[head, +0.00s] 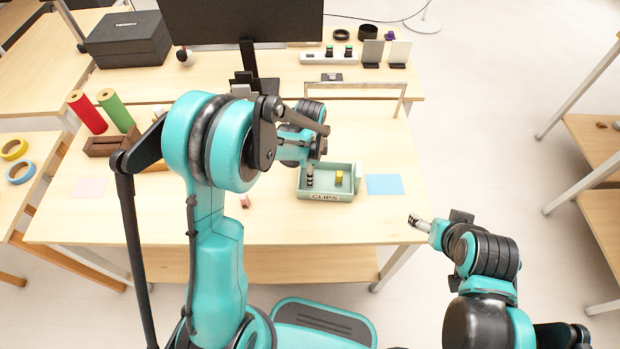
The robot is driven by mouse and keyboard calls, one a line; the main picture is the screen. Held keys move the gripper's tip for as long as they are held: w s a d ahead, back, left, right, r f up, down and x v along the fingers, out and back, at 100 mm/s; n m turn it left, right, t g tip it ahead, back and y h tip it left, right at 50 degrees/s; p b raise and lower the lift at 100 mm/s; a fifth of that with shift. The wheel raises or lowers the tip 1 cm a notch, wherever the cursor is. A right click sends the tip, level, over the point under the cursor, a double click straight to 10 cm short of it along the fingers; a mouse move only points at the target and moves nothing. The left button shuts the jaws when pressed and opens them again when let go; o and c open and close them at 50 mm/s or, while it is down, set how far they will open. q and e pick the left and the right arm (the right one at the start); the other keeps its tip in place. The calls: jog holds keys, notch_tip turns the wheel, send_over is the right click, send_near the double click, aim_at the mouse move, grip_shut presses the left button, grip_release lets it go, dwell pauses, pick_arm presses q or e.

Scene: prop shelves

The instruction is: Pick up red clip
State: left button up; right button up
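A green tray (345,196) labelled "CLIPS" sits on the table, with a small yellow block-like piece (339,176) inside. A small reddish piece (245,202), perhaps the red clip, lies on the table left of the tray, close beside my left arm in the picture. My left gripper (310,179) points down over the left part of the tray. Its fingers look narrow, and I cannot tell whether they are open or hold anything. My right gripper (413,220) is off the table's front right corner, away from the tray; its finger opening is unclear.
A blue sheet (384,184) lies right of the tray and a pink sheet (89,187) at the left. Red (87,112) and green (115,110) rolls stand in a wooden holder (104,146). A monitor (243,20) and a power strip (329,57) are behind.

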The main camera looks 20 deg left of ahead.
pick_arm(q)
jog(key=shift+f, duration=0.8)
jog(key=shift+r, duration=0.1)
grip_shut()
